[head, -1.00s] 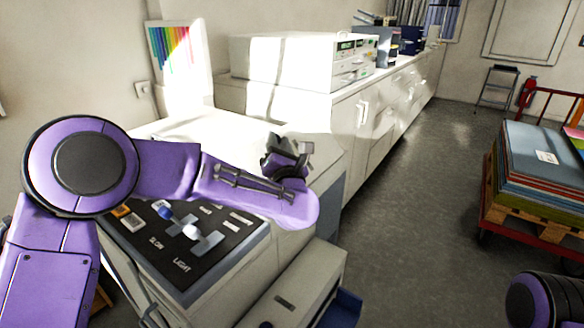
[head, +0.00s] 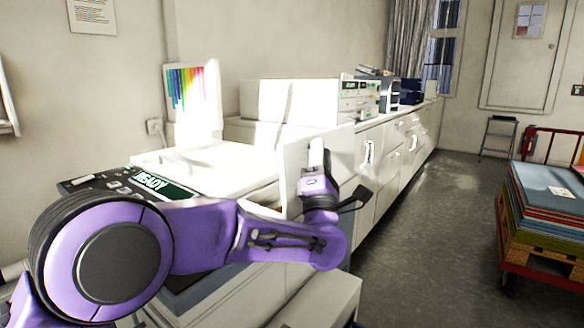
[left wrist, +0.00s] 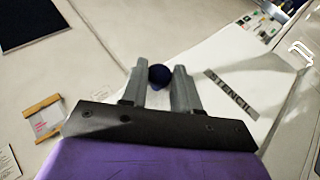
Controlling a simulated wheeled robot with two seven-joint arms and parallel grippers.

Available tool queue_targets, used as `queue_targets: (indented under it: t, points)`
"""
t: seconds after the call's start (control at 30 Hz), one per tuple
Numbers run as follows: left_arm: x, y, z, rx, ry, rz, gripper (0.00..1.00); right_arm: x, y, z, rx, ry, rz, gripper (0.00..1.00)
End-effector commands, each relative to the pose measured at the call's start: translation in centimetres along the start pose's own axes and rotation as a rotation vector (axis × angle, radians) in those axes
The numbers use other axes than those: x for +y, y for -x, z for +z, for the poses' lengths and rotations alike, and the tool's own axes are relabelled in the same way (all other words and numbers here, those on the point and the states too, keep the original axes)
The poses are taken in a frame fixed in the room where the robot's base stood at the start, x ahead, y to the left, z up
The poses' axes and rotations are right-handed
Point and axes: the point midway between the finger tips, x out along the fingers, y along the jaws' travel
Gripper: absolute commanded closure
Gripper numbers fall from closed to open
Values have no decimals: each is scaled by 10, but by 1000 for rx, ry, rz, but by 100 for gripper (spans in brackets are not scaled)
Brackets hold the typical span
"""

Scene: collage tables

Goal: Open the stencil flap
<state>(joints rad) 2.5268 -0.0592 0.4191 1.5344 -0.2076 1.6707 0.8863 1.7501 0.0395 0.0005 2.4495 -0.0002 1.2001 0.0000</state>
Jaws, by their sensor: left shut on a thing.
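The stencil flap (head: 338,148) is a white panel that stands up at the right end of the white machine in the head view. In the left wrist view its white face (left wrist: 200,65) carries a dark STENCIL label (left wrist: 231,92). My left gripper (head: 317,158) is at the flap. In the left wrist view its two grey fingers (left wrist: 160,82) are shut on a dark blue round knob (left wrist: 159,75). The fingers and wrist hide part of the flap in the head view. My right gripper is out of view.
The machine's control panel with a READY display (head: 158,184) lies to the left. A long white cabinet run (head: 385,140) extends behind. A cart with stacked sheets (head: 548,190) stands at the right. The grey floor (head: 440,220) between is clear.

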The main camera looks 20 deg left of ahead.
Motion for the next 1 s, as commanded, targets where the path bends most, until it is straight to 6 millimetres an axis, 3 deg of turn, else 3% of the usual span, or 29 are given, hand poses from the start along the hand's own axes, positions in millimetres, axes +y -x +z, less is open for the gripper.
queue_targets:
  t: [0.23,0.8,0.83,0.87,1.0]
  points:
    - [-6,8,16,-72,-52,24,100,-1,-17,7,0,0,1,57]
    - [-5,10,17,-89,-74,29,100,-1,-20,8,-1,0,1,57]
    - [-5,10,17,-89,-74,29,66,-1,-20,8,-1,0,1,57]
    - [-5,10,17,-89,-74,29,61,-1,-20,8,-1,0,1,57]
    - [-5,10,16,-87,-74,29,61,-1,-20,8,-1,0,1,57]
